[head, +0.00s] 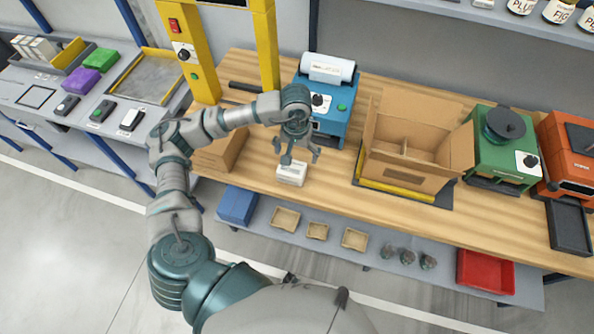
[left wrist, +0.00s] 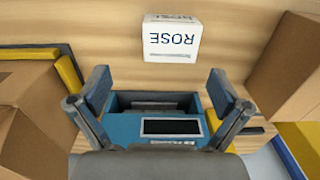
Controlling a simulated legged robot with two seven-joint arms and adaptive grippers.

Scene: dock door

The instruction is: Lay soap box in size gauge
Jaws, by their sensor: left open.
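The soap box (head: 291,174) is a small white box near the front edge of the wooden bench. In the left wrist view the box (left wrist: 172,38) lies flat with the word ROSE on its face. My left gripper (head: 298,155) is open and empty, close to the box on its far side; its fingers (left wrist: 160,92) are spread and do not hold it. On the grey side table at left are a small dark square frame (head: 36,96) and a yellow-edged tray (head: 147,76); I cannot tell which is the size gauge. My right gripper is not in view.
A blue label machine (head: 325,97) stands behind the gripper. An open carton (head: 410,150) is to the right, a brown box (head: 222,150) to the left. Green (head: 84,71) and purple blocks lie on the side table.

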